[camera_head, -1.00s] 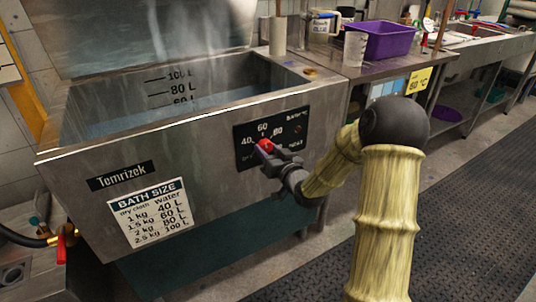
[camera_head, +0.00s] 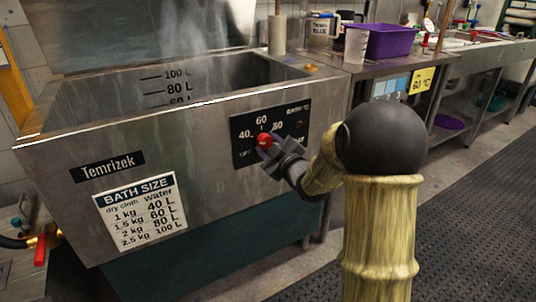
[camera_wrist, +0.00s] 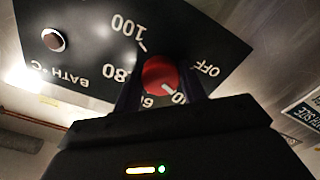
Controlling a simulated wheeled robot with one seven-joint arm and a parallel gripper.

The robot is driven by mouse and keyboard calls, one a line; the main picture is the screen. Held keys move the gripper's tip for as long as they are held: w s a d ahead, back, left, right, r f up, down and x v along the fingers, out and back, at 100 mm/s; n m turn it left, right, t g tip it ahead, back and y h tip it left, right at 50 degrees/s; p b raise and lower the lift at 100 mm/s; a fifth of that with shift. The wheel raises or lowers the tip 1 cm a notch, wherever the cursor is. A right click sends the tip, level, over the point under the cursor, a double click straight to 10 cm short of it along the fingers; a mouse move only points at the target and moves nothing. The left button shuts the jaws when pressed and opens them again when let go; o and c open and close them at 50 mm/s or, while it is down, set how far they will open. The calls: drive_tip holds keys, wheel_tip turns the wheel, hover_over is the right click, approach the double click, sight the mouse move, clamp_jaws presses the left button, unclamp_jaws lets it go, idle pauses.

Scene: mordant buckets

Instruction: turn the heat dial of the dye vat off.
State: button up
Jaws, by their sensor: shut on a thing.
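The dye vat (camera_head: 215,152) is a steel tub with a black control panel (camera_head: 296,112) on its front. The heat dial (camera_head: 264,140) is a small red knob on that panel, marked with temperatures and OFF. In the wrist view, where the lettering is upside down, the dial (camera_wrist: 159,74) has a white pointer line directed towards the 40 mark, short of OFF. My gripper (camera_head: 270,144) is at the panel, its fingers on both sides of the dial and shut on it. The fingers (camera_wrist: 160,90) hide part of the dial's sides in the wrist view.
Steam rises from the vat. A side table (camera_head: 400,62) to the right holds a purple tub (camera_head: 392,42), a clear beaker (camera_head: 356,46) and a labelled jug (camera_head: 323,28). A red-handled valve (camera_head: 40,250) is at lower left. The dark floor mat (camera_head: 470,190) at right is clear.

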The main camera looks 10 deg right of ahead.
drive_tip(key=n+b, duration=0.5)
drive_tip(key=shift+f+n, duration=0.2)
drive_tip(key=shift+n, duration=0.1)
drive_tip(key=n+b, duration=0.4)
drive_tip(key=shift+r+b, duration=0.2)
drive_tip(key=shift+b, duration=0.1)
drive_tip(key=shift+n, duration=0.3)
drive_tip(key=o, duration=1)
drive_tip(key=shift+c, duration=0.2)
drive_tip(key=shift+r, duration=0.1)
drive_tip(key=shift+s, duration=0.1)
drive_tip(key=shift+s+d, duration=0.15)
drive_tip(key=shift+s, duration=0.1)
drive_tip(key=p+v, duration=0.4)
drive_tip(key=v, duration=1.2)
drive_tip(key=shift+s+p, duration=0.35)
